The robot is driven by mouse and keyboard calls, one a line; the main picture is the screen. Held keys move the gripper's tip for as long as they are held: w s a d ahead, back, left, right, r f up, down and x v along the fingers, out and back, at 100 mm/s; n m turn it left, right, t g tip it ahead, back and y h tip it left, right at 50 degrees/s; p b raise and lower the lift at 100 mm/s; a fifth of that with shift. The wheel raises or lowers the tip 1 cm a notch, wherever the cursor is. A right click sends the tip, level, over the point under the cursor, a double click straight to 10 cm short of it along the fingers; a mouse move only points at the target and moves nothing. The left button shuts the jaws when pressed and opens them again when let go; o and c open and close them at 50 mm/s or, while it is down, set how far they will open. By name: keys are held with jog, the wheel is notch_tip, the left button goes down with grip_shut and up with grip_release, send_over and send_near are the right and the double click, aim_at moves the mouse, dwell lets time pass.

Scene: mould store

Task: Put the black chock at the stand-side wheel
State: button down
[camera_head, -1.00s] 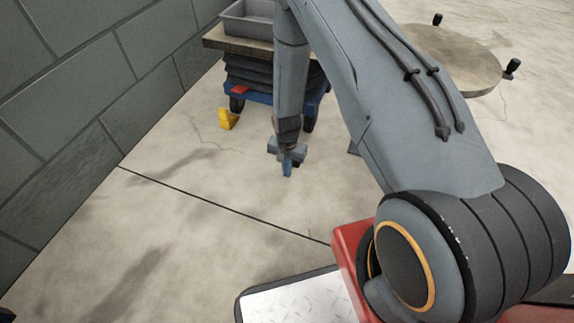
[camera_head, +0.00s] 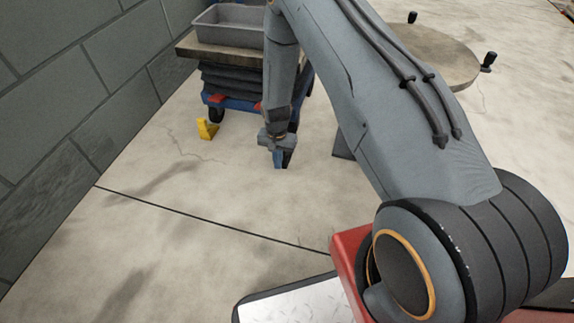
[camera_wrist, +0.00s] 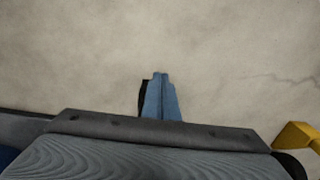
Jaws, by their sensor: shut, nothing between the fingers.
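My gripper (camera_head: 279,164) is shut, with blue fingers pointing down near the floor in front of the blue cart (camera_head: 235,103). In the wrist view the fingers (camera_wrist: 161,98) are together with nothing between them. A black piece, apparently the black chock (camera_head: 289,157), shows just right of the fingers and mostly behind them. It also shows in the wrist view as a dark edge (camera_wrist: 143,98) left of the fingers. I cannot tell whether they touch. The cart's right wheel (camera_head: 295,114) is partly hidden by my arm. The stand (camera_head: 435,55) has a round top and is at the right.
A yellow chock (camera_head: 207,129) lies by the cart's left wheel (camera_head: 216,114). A grey tray (camera_head: 228,27) sits on the cart's wooden top. A block wall (camera_head: 70,90) runs along the left.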

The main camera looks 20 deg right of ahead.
jog(key=w, duration=0.1)
jog(key=w+d, duration=0.1)
jog(key=w, duration=0.1)
jog(key=w+d, duration=0.1)
jog(key=shift+w+d+b, duration=0.15)
jog(key=shift+w+b, duration=0.05)
jog(key=shift+b, duration=0.15)
jog(key=shift+w+d, duration=0.2)
jog(key=shift+s, duration=0.15)
